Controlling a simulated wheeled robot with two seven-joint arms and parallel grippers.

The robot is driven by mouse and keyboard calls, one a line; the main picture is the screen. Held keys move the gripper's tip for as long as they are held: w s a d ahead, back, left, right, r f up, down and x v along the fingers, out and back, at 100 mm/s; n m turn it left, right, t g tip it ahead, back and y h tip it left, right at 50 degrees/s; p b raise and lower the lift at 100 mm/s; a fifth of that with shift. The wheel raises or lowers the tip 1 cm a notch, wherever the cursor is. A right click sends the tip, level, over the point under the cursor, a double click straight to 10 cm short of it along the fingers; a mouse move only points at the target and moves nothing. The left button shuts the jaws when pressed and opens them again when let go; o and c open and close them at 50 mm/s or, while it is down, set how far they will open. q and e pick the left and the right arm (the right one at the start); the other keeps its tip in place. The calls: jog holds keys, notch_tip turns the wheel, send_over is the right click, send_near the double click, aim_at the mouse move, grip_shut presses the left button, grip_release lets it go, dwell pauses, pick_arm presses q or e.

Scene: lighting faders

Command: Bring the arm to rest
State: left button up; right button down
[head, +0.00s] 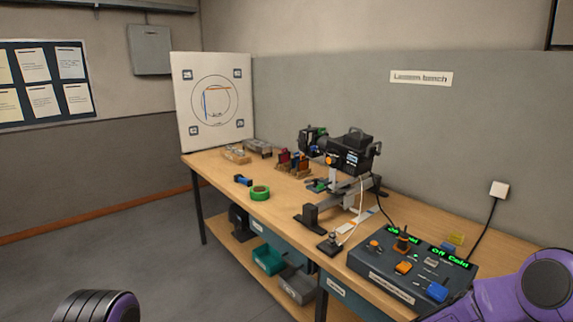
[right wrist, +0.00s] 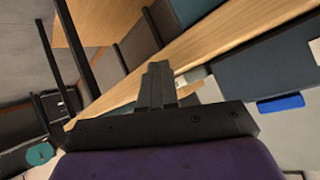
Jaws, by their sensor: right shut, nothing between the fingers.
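The control console (head: 375,266) sits at the near right end of the bench. It has orange caps (head: 403,268), a blue cap (head: 437,291) and green lit displays (head: 450,255); the right one appears to read "Off Cold". My right arm comes in at the lower right of the head view, close to the console's near right corner; its gripper is outside that view. My left gripper is out of view.
The wooden bench (head: 225,172) carries a black lamp (head: 352,152) on a rail, a green tape roll (head: 260,193) and small coloured parts. A target board (head: 213,130) stands at the far end. Bins (head: 268,259) sit on the lower shelf. The floor at left is clear.

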jog(key=s+a+f+n+y, duration=0.2)
jog(key=s+f+n, duration=0.2)
jog(key=s, duration=0.5)
jog(key=s+a+f+n+y, duration=0.25)
jog(key=s+f+n, duration=0.2)
jog(key=s, duration=0.55)
jog(key=s+a+f+n+y, duration=0.2)
jog(key=s+a+f+n, duration=0.15)
jog(key=s, duration=0.55)
jog(key=f+b, duration=0.2)
jog(key=f, duration=0.1)
jog(key=f+b, duration=0.2)
jog(key=shift+s+d+f+b, duration=0.15)
jog(key=shift+d+f+b, duration=0.05)
jog(key=shift+f+b, duration=0.2)
